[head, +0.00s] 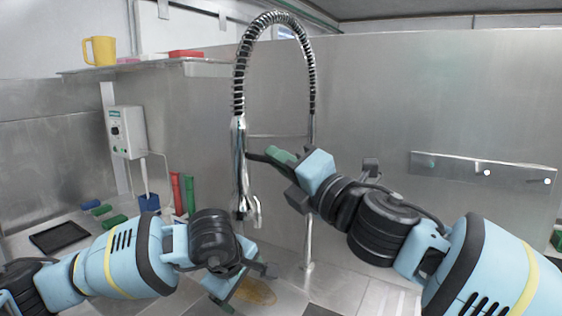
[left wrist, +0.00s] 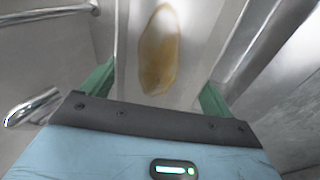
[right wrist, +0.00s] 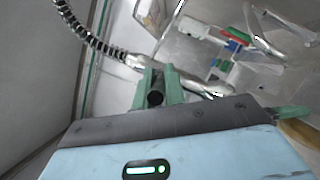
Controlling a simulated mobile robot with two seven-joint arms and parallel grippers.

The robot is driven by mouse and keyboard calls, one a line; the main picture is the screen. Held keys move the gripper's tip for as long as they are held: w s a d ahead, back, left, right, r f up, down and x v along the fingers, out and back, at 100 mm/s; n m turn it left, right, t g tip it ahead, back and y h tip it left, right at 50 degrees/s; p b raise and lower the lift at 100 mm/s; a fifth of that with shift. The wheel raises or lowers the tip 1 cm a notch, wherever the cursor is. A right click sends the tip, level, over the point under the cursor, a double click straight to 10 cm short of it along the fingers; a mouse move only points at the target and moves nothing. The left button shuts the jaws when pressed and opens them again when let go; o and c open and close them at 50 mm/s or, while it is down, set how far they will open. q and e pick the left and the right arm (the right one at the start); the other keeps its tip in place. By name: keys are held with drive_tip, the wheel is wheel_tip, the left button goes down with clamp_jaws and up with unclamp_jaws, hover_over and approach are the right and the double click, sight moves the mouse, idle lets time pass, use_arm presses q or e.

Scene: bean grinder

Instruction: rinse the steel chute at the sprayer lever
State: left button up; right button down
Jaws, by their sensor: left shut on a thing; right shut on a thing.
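The steel chute (head: 258,291) is low in the head view, with a brown-yellow stain on it; the stained surface (left wrist: 185,88) also fills the middle of the left wrist view. My left gripper (head: 248,283) is shut on the chute, its green fingers wide apart at the chute's two sides. The sprayer lever (head: 258,157) sticks out from the tall chrome sprayer. My right gripper (head: 282,156) is shut on it. In the right wrist view the green fingers close around the dark lever end (right wrist: 155,98). The sprayer nozzle (head: 254,213) hangs above the chute.
The coiled sprayer hose (head: 275,18) arches overhead. A control box (head: 126,131) hangs on the left wall. Red and green upright items (head: 182,190), a blue container (head: 149,203) and a dark mat (head: 60,237) stand at left. A shelf (head: 150,68) holds a yellow mug (head: 100,50).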

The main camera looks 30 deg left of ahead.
drive_tip(key=shift+f, duration=0.15)
drive_tip(key=shift+f+m+t+y, duration=0.3)
drive_tip(key=shift+t+y, duration=0.1)
drive_tip(key=shift+y, duration=0.2)
drive_tip(key=c, duration=1.5)
unclamp_jaws()
drive_tip(key=v, duration=1.2)
drive_tip(key=shift+a+f, duration=0.1)
drive_tip(key=shift+f, duration=0.05)
